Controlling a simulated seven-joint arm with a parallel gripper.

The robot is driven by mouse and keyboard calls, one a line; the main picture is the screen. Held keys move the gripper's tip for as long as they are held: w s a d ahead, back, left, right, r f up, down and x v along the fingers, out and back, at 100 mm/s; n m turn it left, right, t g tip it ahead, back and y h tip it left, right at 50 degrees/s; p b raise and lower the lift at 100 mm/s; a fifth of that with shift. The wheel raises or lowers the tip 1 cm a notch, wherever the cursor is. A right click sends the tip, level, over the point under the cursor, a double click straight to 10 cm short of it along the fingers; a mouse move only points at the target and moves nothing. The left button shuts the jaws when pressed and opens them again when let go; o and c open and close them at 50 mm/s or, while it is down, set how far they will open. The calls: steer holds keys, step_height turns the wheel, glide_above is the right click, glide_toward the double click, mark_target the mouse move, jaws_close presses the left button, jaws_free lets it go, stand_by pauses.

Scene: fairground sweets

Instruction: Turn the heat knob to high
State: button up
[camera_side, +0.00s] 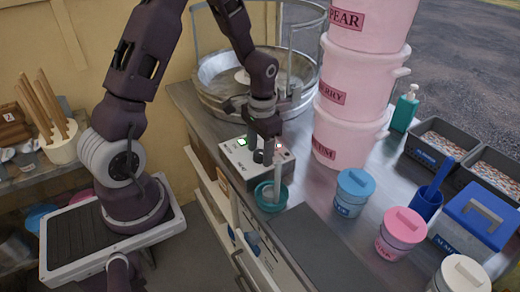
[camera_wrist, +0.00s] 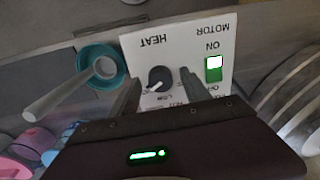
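The heat knob (camera_wrist: 160,78) is a dark round knob on a white panel labelled HEAT, which appears upside down in the wrist view. Its white pointer mark points to the lower left of the picture. Small scale labels beside it are partly hidden by my gripper and hard to read. My gripper (camera_wrist: 161,82) is open, with one finger on each side of the knob and a small gap showing at each side. In the side view, my gripper (camera_side: 262,152) is pointed down at the control box (camera_side: 244,172), and mostly hides the knob.
A green-lit MOTOR switch (camera_wrist: 213,68) sits beside the knob. A teal bowl (camera_side: 276,204) with a pale handled tool stands right before the box. The metal floss pan (camera_side: 215,92) is behind; pink stacked tubs (camera_side: 345,140) and a blue-lidded jar (camera_side: 352,192) are to the right.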

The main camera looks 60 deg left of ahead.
mark_target(261, 154)
step_height(261, 154, up, 7)
steer(key=shift+d+r, duration=0.1)
steer(key=shift+d, duration=0.05)
stand_by(0.4)
steer(key=s+d+r+t, duration=0.2)
steer(key=s+d+r, duration=0.2)
steer(key=r, duration=0.2)
steer(key=s+d+r+t, duration=0.1)
steer(key=s+d+r, duration=0.25)
steer(key=r, duration=0.25)
steer(key=s+d+r+t, duration=0.2)
steer(key=s+d+r, duration=0.1)
steer(key=s, duration=0.7)
steer(key=shift+s+d+r+m+t+h, duration=0.2)
steer(key=shift+d+m+t+h, duration=0.1)
steer(key=shift+d, duration=0.25)
